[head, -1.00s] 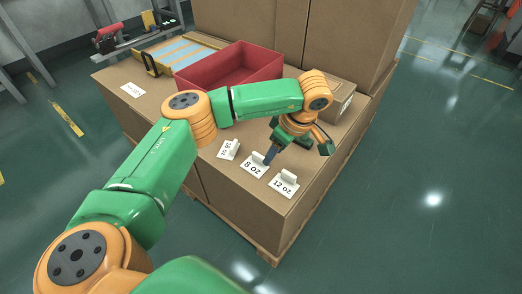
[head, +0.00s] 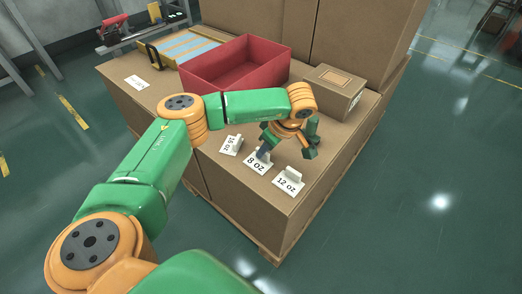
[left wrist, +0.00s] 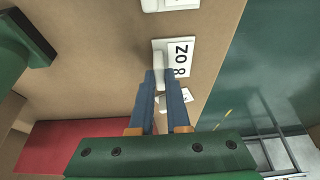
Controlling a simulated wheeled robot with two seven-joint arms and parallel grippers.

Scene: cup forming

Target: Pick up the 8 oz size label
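The 8 oz label (head: 256,166) is a white card with black print, lying on the brown cardboard top. It has a raised white tab. The label also shows in the left wrist view (left wrist: 180,60), with its tab beside the print. My left gripper (head: 263,151) points down at the tab. In the left wrist view its two blue fingers (left wrist: 161,76) stand apart, with their tips at the two sides of the tab. I see no clear contact, and the fingers hide part of the tab. My right gripper is not in view.
The 12 oz label (head: 288,182) lies to the right and the 16 oz label (head: 231,145) to the left, both close by. A red open bin (head: 235,65), a small cardboard box (head: 335,88) and another white label (head: 137,82) are farther back.

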